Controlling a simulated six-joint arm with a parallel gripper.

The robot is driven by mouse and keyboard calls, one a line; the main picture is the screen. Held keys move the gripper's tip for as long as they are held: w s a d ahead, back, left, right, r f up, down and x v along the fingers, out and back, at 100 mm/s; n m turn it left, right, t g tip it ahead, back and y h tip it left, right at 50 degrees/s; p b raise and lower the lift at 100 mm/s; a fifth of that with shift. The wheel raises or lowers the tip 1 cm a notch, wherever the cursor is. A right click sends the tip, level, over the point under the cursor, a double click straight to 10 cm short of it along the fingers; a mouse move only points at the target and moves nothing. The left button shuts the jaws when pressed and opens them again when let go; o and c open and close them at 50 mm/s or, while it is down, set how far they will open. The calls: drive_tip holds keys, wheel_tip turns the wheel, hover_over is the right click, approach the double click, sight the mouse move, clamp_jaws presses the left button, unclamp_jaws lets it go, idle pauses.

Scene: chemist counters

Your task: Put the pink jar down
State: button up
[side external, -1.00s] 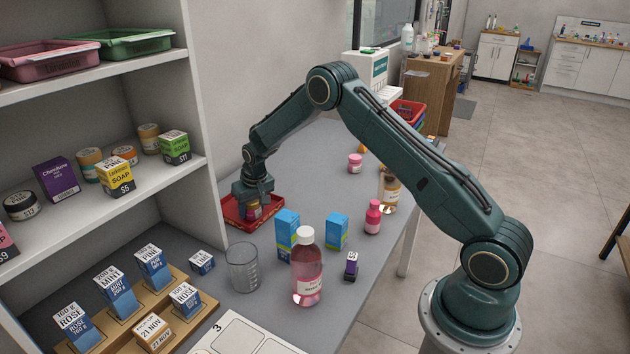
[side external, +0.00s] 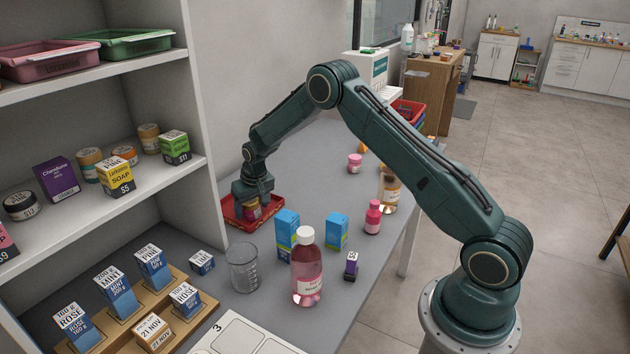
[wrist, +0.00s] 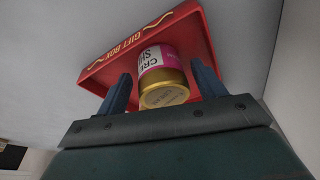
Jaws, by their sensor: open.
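The pink jar (wrist: 157,62) has a gold lid (wrist: 163,90) and a white and pink label. It stands in the red tray marked "GIFT BOX" (wrist: 100,72), which also shows in the side view (side external: 232,213). My gripper (wrist: 160,95) is open, with one finger on each side of the jar and a gap visible beside it. In the side view my gripper (side external: 252,203) is low over the tray, and the jar (side external: 251,211) shows partly below it. The jar's base is hidden.
A glass beaker (side external: 243,267), two blue boxes (side external: 287,231) and a pink bottle (side external: 307,272) stand in front of the tray. Shelves (side external: 100,205) rise close on the left. The counter behind the tray is mostly clear, with a small pink-lidded jar (side external: 355,163) farther back.

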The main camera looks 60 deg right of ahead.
drive_tip(key=v, duration=1.1)
drive_tip(key=shift+s+r, duration=0.15)
drive_tip(key=shift+r, duration=0.2)
drive_tip(key=shift+r, duration=0.1)
drive_tip(key=s+a+r+n+t, duration=0.1)
drive_tip(key=s+a+r, duration=0.3)
drive_tip(key=s+r, duration=0.45)
drive_tip(key=s+a+r+n+t, duration=0.1)
drive_tip(key=s+a+r, duration=0.3)
drive_tip(key=s+r, duration=0.45)
drive_tip(key=s+a+n, duration=0.1)
drive_tip(key=s+a, duration=0.1)
drive_tip(key=s, duration=0.9)
drive_tip(key=s+a+r+y, duration=0.1)
drive_tip(key=s+a, duration=0.1)
drive_tip(key=s, duration=0.8)
drive_tip(key=shift+s+r+n+t, duration=0.2)
drive_tip(key=shift+s+n+t, duration=0.2)
